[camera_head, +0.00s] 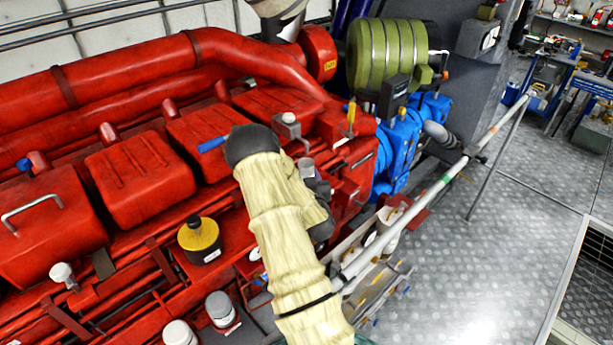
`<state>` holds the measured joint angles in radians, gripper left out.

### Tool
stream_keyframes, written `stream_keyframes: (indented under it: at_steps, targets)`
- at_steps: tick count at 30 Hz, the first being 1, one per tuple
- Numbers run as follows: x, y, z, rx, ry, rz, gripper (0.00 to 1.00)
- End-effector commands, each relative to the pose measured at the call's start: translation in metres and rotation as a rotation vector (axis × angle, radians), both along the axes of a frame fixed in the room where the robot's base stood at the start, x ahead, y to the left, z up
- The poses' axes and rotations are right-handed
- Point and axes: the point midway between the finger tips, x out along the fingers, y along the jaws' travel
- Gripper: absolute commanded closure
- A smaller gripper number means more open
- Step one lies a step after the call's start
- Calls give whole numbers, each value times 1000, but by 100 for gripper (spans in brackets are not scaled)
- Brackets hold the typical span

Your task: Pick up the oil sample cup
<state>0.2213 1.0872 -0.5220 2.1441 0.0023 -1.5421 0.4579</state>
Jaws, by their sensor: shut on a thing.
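My arm in its cream sleeve reaches up from the bottom middle over the red engine, bends at a dark joint and folds back right. My gripper (318,187), dark grey and small in the picture, shows just right of the sleeve, partly hidden by it. It is shut on a small grey-capped cup (307,165), which appears to be the oil sample cup; the fingers are hard to make out. The cup looks upright, in front of the engine's right end. Its lower part is hidden.
The red engine (140,175) fills the left. A yellow-topped black canister (200,240), a white-capped fitting (289,118) and grey-topped cylinders (222,308) stand near my arm. A grey handrail (440,185) runs along the right. The metal floor (480,260) beyond is clear.

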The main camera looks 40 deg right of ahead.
Motion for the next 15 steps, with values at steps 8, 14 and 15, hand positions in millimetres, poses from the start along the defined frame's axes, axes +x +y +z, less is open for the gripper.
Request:
stream_keyframes:
  at_steps: [8,14,15]
  targets:
    - [0,0,2,-1,-2,0,82]
    - [0,0,11,-1,-4,0,82]
    - [0,0,14,-1,-5,0,82]
